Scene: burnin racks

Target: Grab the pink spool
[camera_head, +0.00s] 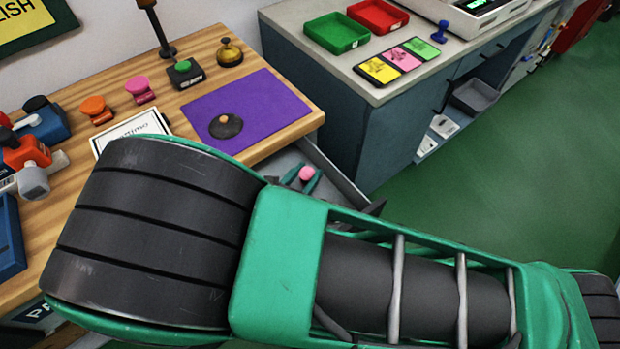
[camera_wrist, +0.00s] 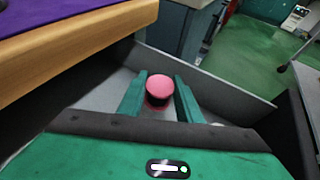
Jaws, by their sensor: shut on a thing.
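The pink spool (camera_wrist: 159,90) is between my gripper's two green fingers in the wrist view. It has a round pink top, a dark band around its middle and a pink lower rim. My gripper (camera_wrist: 161,82) is shut on it, one finger on each side. In the head view the spool's pink top (camera_head: 306,173) shows between the fingertips, inside or just above the open grey drawer (camera_head: 338,178) below the wooden table. The gap between the spool's underside and the drawer floor cannot be judged. My arm hides much of the drawer in the head view.
The wooden table (camera_head: 215,60) bears a purple mat (camera_head: 260,105) with a dark round lidded thing, a pink knobbed piece (camera_head: 140,90) and an orange one (camera_head: 97,108). The drawer walls stand close around my gripper. A blue-grey cabinet is on the right, with green floor beside it.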

